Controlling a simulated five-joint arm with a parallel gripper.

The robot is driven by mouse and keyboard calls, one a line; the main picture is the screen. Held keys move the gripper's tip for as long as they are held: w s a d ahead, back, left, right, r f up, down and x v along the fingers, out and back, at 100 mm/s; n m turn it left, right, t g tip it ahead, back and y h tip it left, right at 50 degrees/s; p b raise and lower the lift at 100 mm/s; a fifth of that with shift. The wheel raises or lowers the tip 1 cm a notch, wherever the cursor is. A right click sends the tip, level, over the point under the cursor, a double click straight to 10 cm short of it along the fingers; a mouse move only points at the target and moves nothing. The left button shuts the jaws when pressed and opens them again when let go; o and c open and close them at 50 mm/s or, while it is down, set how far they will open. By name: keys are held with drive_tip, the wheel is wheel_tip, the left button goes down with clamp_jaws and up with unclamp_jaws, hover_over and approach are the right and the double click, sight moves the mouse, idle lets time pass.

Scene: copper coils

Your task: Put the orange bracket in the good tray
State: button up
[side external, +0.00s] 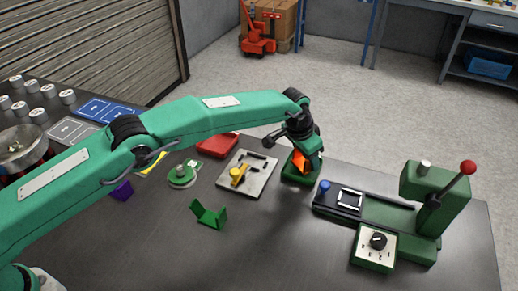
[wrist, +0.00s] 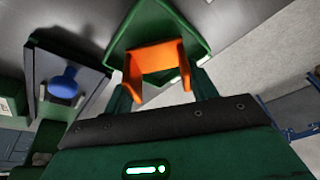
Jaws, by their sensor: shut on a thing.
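The orange bracket (side external: 300,162) is between the fingers of my gripper (side external: 305,155), which is shut on it. In the wrist view the bracket (wrist: 152,58) is a U-shaped piece with a flat middle and two side flaps, one finger on each side. A green tray (side external: 291,180), which I take as the good tray, is right under the bracket near the table's back edge. In the wrist view the tray's rim (wrist: 203,38) frames the bracket. I cannot tell whether the bracket touches the tray floor.
A green press with a red-knobbed lever (side external: 437,195) and a dark slide with a blue knob (side external: 324,187) stand right of the tray. A pale fixture plate (side external: 261,188) and a red tray (side external: 215,146) are left. A green bracket (side external: 209,215) lies nearer. The front middle is clear.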

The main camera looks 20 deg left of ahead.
drive_tip(key=shift+f, duration=0.75)
drive_tip(key=o, duration=1)
drive_tip(key=shift+c, duration=0.2)
drive_tip(key=shift+o, duration=0.7)
drive_tip(key=shift+s+d+f, duration=0.1)
drive_tip(key=shift+s+d, duration=0.05)
drive_tip(key=shift+r, duration=0.9)
drive_tip(key=v, duration=1.1)
drive_tip(key=shift+r, duration=0.4)
drive_tip(key=shift+a, duration=0.2)
